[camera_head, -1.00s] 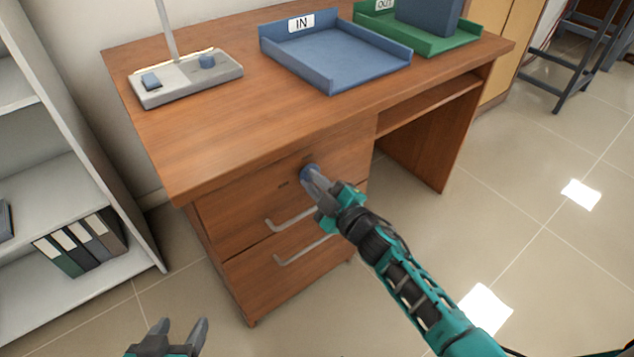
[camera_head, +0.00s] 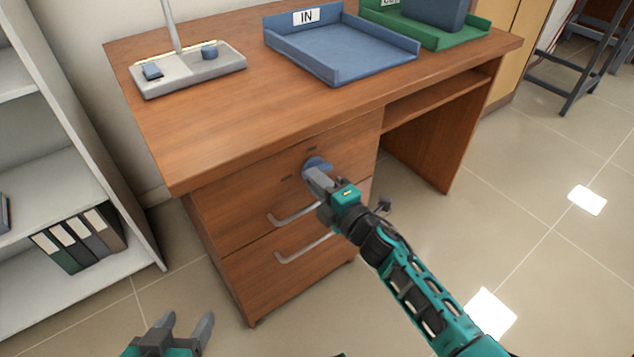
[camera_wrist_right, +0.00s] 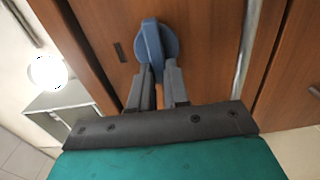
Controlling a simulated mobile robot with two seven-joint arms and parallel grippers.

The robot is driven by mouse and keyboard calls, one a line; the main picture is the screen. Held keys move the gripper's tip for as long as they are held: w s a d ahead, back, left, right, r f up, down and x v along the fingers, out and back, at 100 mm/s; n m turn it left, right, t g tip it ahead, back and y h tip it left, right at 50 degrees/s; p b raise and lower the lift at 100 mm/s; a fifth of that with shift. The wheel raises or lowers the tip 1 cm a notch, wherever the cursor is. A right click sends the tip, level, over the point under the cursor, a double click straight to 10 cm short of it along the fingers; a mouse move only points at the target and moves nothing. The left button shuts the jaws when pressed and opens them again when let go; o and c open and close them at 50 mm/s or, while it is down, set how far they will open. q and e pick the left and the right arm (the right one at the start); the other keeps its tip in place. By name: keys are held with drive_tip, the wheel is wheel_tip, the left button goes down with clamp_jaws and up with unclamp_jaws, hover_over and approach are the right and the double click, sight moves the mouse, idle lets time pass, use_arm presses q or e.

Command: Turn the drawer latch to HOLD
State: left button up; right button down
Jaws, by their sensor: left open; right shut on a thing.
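The drawer latch (camera_head: 316,164) is a round blue knob on the upper drawer front (camera_head: 240,197) of the wooden desk. In the right wrist view the latch (camera_wrist_right: 153,42) shows a raised bar across a round base, and a short dark mark lies on the wood beside it. My right gripper (camera_head: 314,176) is shut on the latch; its fingers (camera_wrist_right: 157,82) hold the lower end of the bar. The fingers hide part of the latch in the head view. My left gripper (camera_head: 188,328) is open and empty at the bottom left, away from the desk.
Two drawer handles (camera_head: 296,213) jut out below the latch. A blue IN tray (camera_head: 345,75), a green tray (camera_head: 475,37) and a lamp base (camera_head: 190,72) stand on the desktop. A shelf with binders (camera_head: 80,240) stands at the left.

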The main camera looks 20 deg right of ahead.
use_arm(q)
drive_tip(key=shift+f, duration=0.1)
idle(0.4)
drive_tip(key=shift+a, duration=0.1)
use_arm(e)
drive_tip(key=c, duration=1.1)
unclamp_jaws()
use_arm(q)
drive_tip(key=shift+a+r+p, duration=0.25)
drive_tip(key=shift+r+p, duration=0.2)
drive_tip(key=shift+p, duration=0.5)
use_arm(e)
drive_tip(key=v, duration=1.3)
use_arm(q)
drive_tip(key=shift+s, duration=0.1)
